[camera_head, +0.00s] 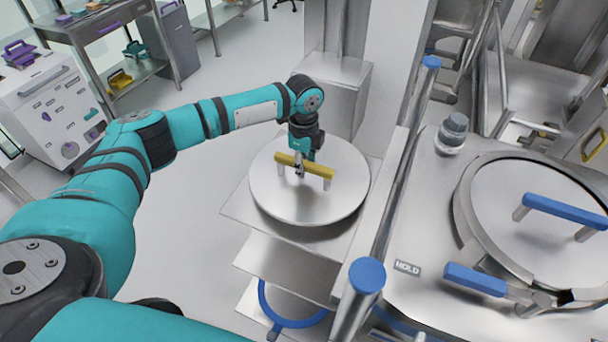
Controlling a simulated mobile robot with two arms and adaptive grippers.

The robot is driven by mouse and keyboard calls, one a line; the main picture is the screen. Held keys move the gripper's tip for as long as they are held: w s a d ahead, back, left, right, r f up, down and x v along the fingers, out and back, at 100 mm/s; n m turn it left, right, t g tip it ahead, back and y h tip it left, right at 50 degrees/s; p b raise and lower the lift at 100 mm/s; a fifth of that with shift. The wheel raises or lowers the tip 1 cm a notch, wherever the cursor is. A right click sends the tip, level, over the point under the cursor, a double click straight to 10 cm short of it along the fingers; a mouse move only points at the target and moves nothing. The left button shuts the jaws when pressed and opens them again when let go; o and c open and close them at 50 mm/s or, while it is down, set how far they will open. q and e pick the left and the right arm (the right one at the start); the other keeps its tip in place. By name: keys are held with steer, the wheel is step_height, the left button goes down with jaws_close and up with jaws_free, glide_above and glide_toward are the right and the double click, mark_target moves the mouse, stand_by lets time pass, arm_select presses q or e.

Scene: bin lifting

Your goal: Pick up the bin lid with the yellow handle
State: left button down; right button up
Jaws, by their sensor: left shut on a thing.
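The bin lid (310,205) is a round, shiny metal disc with a yellow bar handle (318,168) across its middle. It appears to lie flat over a metal stand in the middle of the view; I cannot tell whether it touches what is under it. My left gripper (299,170) comes down from above and is shut on the yellow handle, left of its middle. The teal left arm reaches in from the lower left. My right gripper is not in view.
Right of the lid stands a metal vessel with another round lid and blue handle (565,211). A blue-capped post (367,276) rises close to the stand. A metal column box (335,85) is behind the lid. The floor (185,230) to the left is clear.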

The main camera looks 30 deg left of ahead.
arm_select(q)
steer(key=shift+w+r+b, duration=0.15)
steer(key=shift+r+b, duration=0.25)
steer(key=shift+b, duration=0.1)
step_height(320, 180, up, 10)
steer(key=shift+b, duration=0.95)
step_height(320, 180, up, 8)
steer(key=p, duration=1)
steer(key=shift+r, duration=0.25)
stand_by(1.6)
